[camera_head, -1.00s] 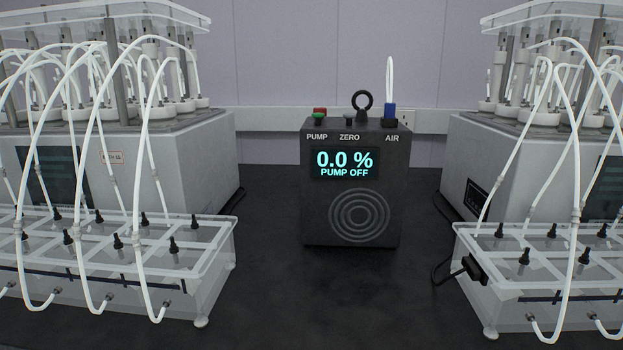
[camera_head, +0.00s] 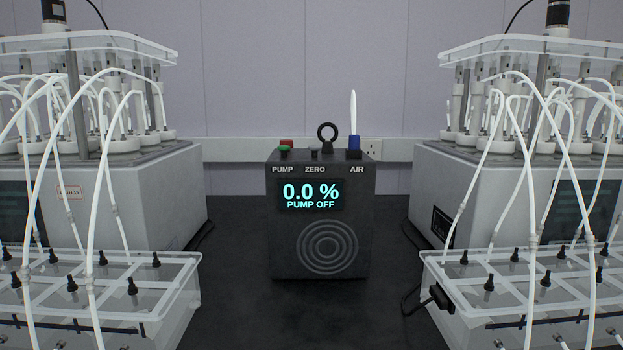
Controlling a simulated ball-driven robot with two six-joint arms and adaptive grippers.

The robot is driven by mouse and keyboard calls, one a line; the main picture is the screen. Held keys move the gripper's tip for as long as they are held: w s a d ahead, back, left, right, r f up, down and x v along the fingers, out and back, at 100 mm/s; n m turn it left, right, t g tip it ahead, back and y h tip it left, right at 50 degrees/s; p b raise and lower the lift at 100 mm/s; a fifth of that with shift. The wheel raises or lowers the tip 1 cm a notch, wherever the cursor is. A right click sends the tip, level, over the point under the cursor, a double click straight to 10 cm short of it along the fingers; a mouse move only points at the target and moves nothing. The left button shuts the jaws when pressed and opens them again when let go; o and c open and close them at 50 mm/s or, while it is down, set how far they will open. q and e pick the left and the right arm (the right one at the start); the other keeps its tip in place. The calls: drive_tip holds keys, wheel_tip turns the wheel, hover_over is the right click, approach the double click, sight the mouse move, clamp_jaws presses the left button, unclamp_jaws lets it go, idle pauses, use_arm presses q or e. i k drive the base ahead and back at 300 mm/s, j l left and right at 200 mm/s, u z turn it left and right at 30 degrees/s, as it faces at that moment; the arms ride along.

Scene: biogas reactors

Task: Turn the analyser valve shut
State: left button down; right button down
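The dark analyser box (camera_head: 320,250) stands upright on the black bench between two reactor units. Its screen (camera_head: 310,195) reads "0.0 %" and "PUMP OFF". Neither of my grippers is in view.
A left reactor unit (camera_head: 130,205) and a right one (camera_head: 480,190) flank the analyser. Clear trays with black valves and white looping tubes stand in front of them, left (camera_head: 165,290) and right (camera_head: 450,285). The bench (camera_head: 310,320) before the analyser is clear.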

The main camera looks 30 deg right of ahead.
sight(288, 142)
drive_tip(key=l+z, duration=0.15)
drive_tip(key=l, duration=0.25)
drive_tip(key=i+l+z, duration=0.2)
drive_tip(key=l, duration=0.15)
drive_tip(key=j+z, duration=0.25)
drive_tip(key=j, duration=0.25)
drive_tip(key=k+j+z, duration=0.2)
drive_tip(key=j, duration=0.25)
drive_tip(key=i+j, duration=0.05)
drive_tip(key=i, duration=0.05)
